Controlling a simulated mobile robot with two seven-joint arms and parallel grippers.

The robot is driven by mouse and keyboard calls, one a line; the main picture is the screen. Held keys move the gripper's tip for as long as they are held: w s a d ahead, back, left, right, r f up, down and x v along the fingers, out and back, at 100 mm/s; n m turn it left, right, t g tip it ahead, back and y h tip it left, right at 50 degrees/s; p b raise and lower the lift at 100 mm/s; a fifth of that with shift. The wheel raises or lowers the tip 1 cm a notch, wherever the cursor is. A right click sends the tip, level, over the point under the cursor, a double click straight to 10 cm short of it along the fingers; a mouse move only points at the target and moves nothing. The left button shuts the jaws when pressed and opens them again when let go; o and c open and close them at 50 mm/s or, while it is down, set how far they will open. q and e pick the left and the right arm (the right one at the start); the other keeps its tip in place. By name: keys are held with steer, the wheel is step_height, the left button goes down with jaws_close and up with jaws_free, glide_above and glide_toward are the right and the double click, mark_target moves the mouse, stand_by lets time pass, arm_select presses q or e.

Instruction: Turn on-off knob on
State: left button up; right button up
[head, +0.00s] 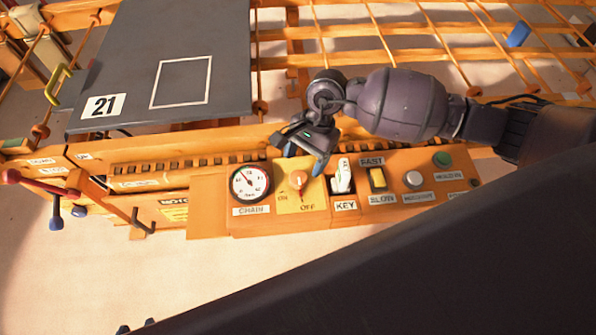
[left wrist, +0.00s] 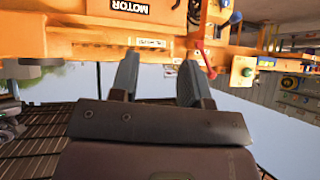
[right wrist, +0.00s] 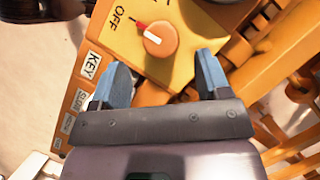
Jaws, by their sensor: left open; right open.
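The on-off knob (head: 298,179) is a round orange knob on a yellow plate of the control panel, with ON and OFF labels. It also shows in the right wrist view (right wrist: 160,39), where its red pointer faces the OFF label. My right gripper (head: 304,159) is open just above and behind the knob in the head view. In the right wrist view its two blue fingertips (right wrist: 163,75) are apart, with the knob ahead of the gap and nothing between them. My left gripper (left wrist: 157,72) is open and empty in the left wrist view, facing orange machinery.
The panel (head: 215,210) also carries a CHAIN gauge (head: 249,183), a KEY switch (head: 341,178), a FAST/SLOW switch (head: 377,180), a white button (head: 413,179) and a green button (head: 441,159). A grey board (head: 130,60) marked 21 and orange rails lie behind.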

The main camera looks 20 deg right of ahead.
mark_target(299, 177)
steer(key=x, duration=0.4)
steer(key=shift+s+a+f+b, duration=0.15)
steer(key=shift+a+f+b, duration=0.15)
steer(key=shift+f, duration=0.2)
steer(key=shift+d, duration=0.1)
